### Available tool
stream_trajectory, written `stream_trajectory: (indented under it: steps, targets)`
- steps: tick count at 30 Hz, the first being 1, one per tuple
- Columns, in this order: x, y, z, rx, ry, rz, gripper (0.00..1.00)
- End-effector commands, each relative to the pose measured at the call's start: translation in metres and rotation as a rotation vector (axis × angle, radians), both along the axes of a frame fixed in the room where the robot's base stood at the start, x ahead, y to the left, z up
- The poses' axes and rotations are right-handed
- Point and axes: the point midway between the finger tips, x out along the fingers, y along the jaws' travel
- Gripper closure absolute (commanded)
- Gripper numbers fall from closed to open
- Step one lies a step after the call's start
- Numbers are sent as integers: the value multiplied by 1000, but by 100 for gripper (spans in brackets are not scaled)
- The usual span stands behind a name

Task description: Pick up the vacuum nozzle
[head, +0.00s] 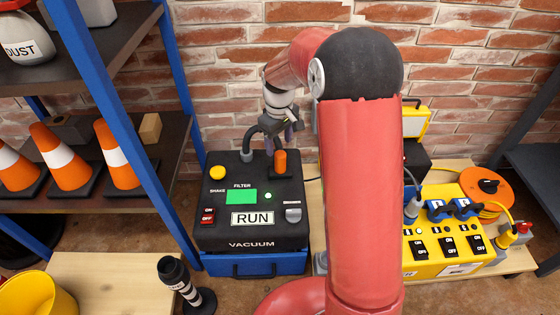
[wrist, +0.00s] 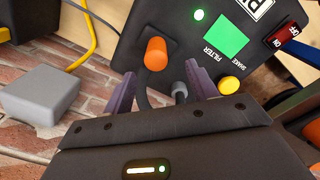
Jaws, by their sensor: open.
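An orange-tipped piece, which looks like the vacuum nozzle (head: 280,160), stands on top of the black vacuum unit (head: 251,245). A dark hose (head: 250,142) rises from the unit and arcs towards it. My gripper (head: 290,135) is just above and behind the orange piece, partly hidden by my arm. In the wrist view, the purple fingers of my gripper (wrist: 162,92) are apart, with part of the dark hose between them. The orange piece (wrist: 156,54) is just beyond the fingertips. I cannot tell whether either finger touches the hose.
A blue-post shelf (head: 140,130) with orange cones stands left. A dark, labelled cylinder (head: 178,283) stands upright at lower left, near a yellow bucket (head: 28,298). A yellow switch box (head: 450,240) with plugs and cables is to the right. A brick wall (head: 225,60) is close behind.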

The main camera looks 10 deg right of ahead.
Motion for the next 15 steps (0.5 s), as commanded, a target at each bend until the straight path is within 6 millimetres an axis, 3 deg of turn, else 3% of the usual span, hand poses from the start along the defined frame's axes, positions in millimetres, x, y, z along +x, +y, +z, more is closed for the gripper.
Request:
stream_trajectory:
  steps: [15]
  targets:
    - [5, -4, -61, 3, 17, 15, 42]
